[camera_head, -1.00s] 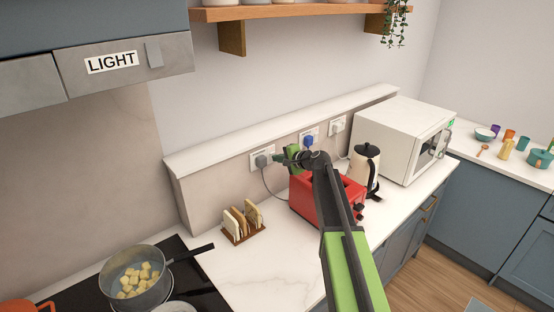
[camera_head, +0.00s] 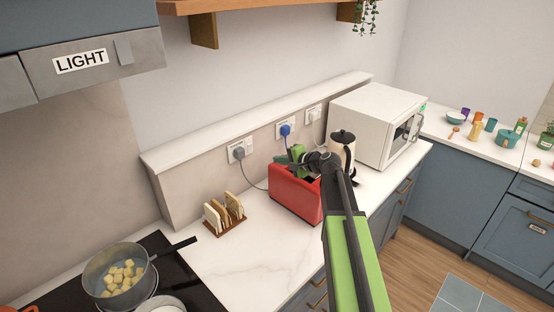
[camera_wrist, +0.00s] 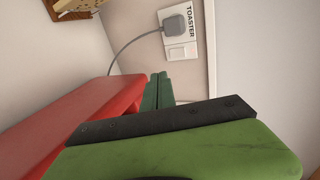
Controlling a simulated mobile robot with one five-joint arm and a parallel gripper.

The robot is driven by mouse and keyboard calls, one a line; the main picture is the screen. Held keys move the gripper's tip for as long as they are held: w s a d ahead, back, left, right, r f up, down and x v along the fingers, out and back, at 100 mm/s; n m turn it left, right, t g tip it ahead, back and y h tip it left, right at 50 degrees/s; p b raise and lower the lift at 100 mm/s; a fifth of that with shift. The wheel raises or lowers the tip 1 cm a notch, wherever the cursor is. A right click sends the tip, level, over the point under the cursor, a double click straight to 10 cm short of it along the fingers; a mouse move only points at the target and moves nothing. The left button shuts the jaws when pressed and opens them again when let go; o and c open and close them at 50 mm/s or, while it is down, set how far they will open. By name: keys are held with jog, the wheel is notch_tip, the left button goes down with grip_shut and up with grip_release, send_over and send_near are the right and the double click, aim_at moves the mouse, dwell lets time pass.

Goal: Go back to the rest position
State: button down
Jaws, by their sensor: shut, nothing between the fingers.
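My gripper (camera_head: 284,159) is at the end of my green and black arm, in front of the socket wall and above the red toaster (camera_head: 292,196) in the head view. In the wrist view its green fingers (camera_wrist: 157,91) are together with nothing between them. The red toaster (camera_wrist: 75,118) runs along the left of the wrist view, close beside the fingers; whether they touch, I cannot tell. The grey plug (camera_wrist: 176,23) sits in the socket labelled TOASTER, apart from the fingers.
A pan of cubes (camera_head: 116,281) is on the hob. The counter front between hob and toaster is clear.

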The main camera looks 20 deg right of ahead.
jog(key=s+a+f+n+g+b, duration=0.1)
jog(key=s+a+f+n+g, duration=0.15)
jog(key=a, duration=0.25)
jog(key=s+a+f+n+g, duration=0.1)
jog(key=s+a+f, duration=0.25)
jog(key=a, duration=0.25)
jog(key=s+a+f+n+g+b, duration=0.1)
jog(key=s+a+f+n, duration=0.15)
jog(key=s+a, duration=0.2)
jog(key=s+d+f+n+g+h, duration=0.2)
jog(key=s+f, duration=0.1)
jog(key=s, duration=0.3)
jog(key=s+d+f+n+g+h, duration=0.1)
jog(key=s+d+f+g+h, duration=0.1)
jog(key=s, duration=0.4)
jog(key=s+d+f+n+g+h, duration=0.2)
jog(key=s+d+f+g, duration=0.1)
jog(key=s, duration=0.3)
jog(key=shift+d+f+n+h, duration=0.15)
jog(key=shift+f+n+h, duration=0.15)
jog(key=shift+s+d, duration=0.1)
jog(key=shift+s, duration=0.2)
